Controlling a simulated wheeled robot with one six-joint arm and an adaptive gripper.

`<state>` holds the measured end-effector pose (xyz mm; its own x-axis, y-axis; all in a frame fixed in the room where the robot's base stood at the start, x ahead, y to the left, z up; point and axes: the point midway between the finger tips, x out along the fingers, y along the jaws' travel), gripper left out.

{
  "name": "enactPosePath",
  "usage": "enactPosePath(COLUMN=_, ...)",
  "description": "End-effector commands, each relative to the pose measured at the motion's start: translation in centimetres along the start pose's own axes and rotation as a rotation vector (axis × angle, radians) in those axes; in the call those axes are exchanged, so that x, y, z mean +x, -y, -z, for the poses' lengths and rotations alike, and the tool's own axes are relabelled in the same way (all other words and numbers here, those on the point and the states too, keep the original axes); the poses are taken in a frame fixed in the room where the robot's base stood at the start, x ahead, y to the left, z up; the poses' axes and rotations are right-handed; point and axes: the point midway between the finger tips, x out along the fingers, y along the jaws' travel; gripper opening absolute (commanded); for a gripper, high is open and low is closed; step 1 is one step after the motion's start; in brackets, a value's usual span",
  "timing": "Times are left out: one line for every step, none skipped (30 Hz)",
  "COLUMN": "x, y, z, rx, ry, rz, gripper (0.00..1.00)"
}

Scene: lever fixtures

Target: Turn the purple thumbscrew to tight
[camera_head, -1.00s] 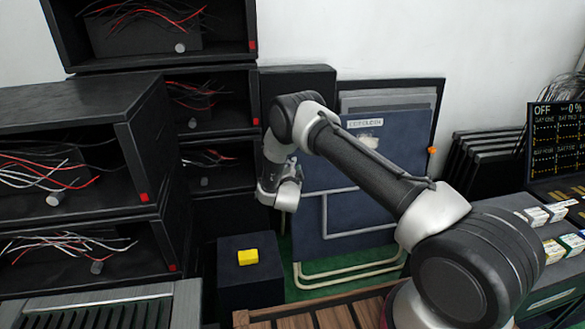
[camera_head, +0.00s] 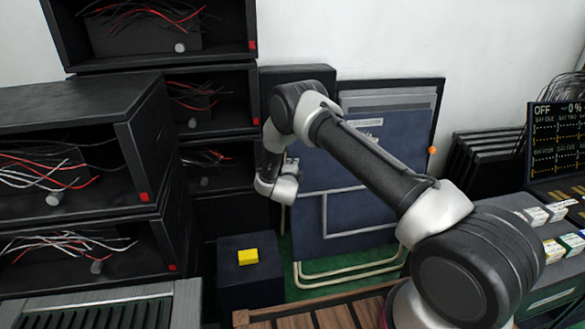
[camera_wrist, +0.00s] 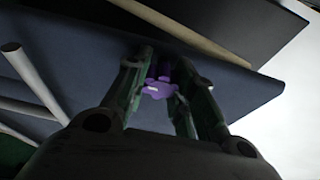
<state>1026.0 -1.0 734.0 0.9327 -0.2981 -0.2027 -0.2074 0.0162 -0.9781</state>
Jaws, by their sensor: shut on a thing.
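The purple thumbscrew (camera_wrist: 157,89) shows in the wrist view between the two fingers of my gripper (camera_wrist: 164,72). My gripper is shut on it, with a finger on either side. The thumbscrew sits against a dark blue panel (camera_wrist: 75,75). Its lower part and any tight mark are hidden or too dark to read. In the head view the thumbscrew and my fingertips are hidden by my arm.
A blue panel (camera_head: 357,215) on a pale tube frame (camera_head: 345,276) leans against the wall. Black boxes with loose wires (camera_head: 70,165) stand at the left. A display (camera_head: 556,140) stands at the right.

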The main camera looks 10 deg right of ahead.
Motion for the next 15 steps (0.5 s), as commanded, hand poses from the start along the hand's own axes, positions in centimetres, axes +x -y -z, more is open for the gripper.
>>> enactPosePath(x=-0.06, y=-0.22, z=0.05, rx=0.000, ry=-0.001, rz=-0.004, gripper=0.02)
enactPosePath(x=-0.06, y=-0.22, z=0.05, rx=0.000, ry=-0.001, rz=-0.004, gripper=0.01)
enactPosePath(x=-0.06, y=-0.22, z=0.05, rx=-0.001, ry=0.000, rz=-0.004, gripper=0.01)
enactPosePath(x=-0.06, y=-0.22, z=0.05, rx=-0.001, ry=-0.001, rz=-0.004, gripper=0.01)
enactPosePath(x=-0.06, y=-0.22, z=0.05, rx=-0.001, ry=0.000, rz=-0.004, gripper=0.01)
enactPosePath(x=-0.06, y=-0.22, z=0.06, rx=-0.001, ry=-0.001, rz=-0.004, gripper=0.01)
enactPosePath(x=-0.06, y=-0.22, z=0.06, rx=-0.001, ry=0.000, rz=-0.004, gripper=0.01)
enactPosePath(x=-0.06, y=-0.22, z=0.06, rx=-0.001, ry=-0.001, rz=-0.004, gripper=0.29)
enactPosePath(x=-0.06, y=-0.21, z=0.06, rx=-0.001, ry=-0.001, rz=-0.004, gripper=0.36)
enactPosePath(x=-0.05, y=-0.20, z=0.06, rx=-0.001, ry=-0.001, rz=-0.004, gripper=0.42)
enactPosePath(x=-0.05, y=-0.18, z=0.05, rx=-0.001, ry=0.000, rz=-0.003, gripper=0.47)
enactPosePath(x=-0.04, y=-0.15, z=0.05, rx=-0.001, ry=0.000, rz=-0.003, gripper=0.48)
enactPosePath(x=-0.04, y=-0.14, z=0.04, rx=-0.001, ry=0.000, rz=-0.002, gripper=0.48)
enactPosePath(x=-0.03, y=-0.13, z=0.04, rx=-0.001, ry=0.000, rz=-0.002, gripper=0.48)
enactPosePath(x=-0.03, y=-0.11, z=0.03, rx=-0.001, ry=0.000, rz=-0.002, gripper=0.48)
